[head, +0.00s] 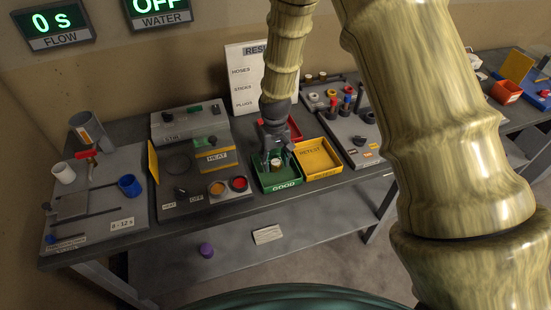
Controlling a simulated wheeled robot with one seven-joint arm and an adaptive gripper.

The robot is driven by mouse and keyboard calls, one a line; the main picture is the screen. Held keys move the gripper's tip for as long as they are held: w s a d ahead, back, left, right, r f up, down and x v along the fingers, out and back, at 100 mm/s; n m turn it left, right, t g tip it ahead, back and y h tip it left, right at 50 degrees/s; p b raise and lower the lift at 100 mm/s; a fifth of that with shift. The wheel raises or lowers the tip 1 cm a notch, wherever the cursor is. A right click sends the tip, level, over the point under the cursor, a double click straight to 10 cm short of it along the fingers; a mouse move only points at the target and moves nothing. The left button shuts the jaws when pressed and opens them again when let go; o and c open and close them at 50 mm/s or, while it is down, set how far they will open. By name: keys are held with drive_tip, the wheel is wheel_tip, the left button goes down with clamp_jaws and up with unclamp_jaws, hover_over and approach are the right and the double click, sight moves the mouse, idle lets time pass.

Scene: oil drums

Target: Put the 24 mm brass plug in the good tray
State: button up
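The green tray labelled GOOD (284,185) stands near the front edge of the bench, in the middle of the head view. My gripper (277,161) points down over this tray. A small brass-coloured plug (277,164) shows between the fingertips, at or just above the tray floor. Its size cannot be read. I cannot tell whether the fingers press on the plug or stand apart from it, nor whether it touches the floor of the tray.
A yellow RETEST tray (318,158) adjoins on the right, and a red tray (295,129) lies behind, partly hidden by my gripper. A heater panel (205,185) stands to the left. A board of fittings (345,118) is at the right. A purple object (206,250) lies below the bench top.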

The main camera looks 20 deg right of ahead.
sight(276, 160)
drive_tip(key=shift+r, duration=0.25)
wheel_tip(276, 160, up, 12)
drive_tip(key=b, duration=0.3)
drive_tip(key=shift+b, duration=0.3)
drive_tip(key=shift+d+f, duration=0.1)
idle(0.6)
